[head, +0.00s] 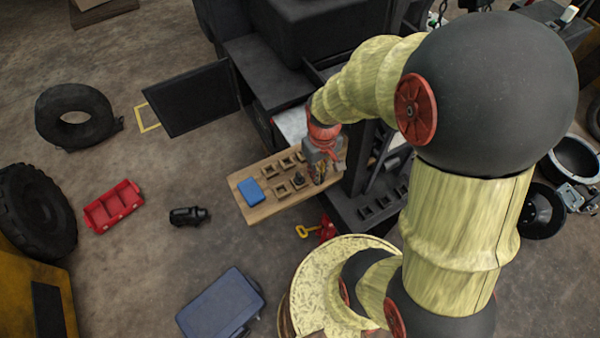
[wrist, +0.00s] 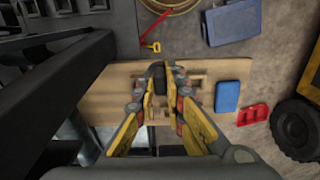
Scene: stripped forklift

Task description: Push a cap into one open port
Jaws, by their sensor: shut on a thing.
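My gripper (head: 319,176) points down over the right part of a wooden board (head: 262,208). In the wrist view its yellow-sided fingers (wrist: 160,77) are closed on a small dark cap (wrist: 158,71). The fingers hide part of it, and I cannot tell whether it is clear of the board. The board holds several square sockets (head: 283,190). Another dark cap (head: 298,179) appears to stand in one of them. Open square ports (head: 367,211) show on the dark forklift part to the right of the board.
A blue box (head: 250,191) lies at the board's left end. A dark upright post (head: 357,168) stands close right of my gripper. A yellow-handled red tool (head: 307,231) lies below the board.

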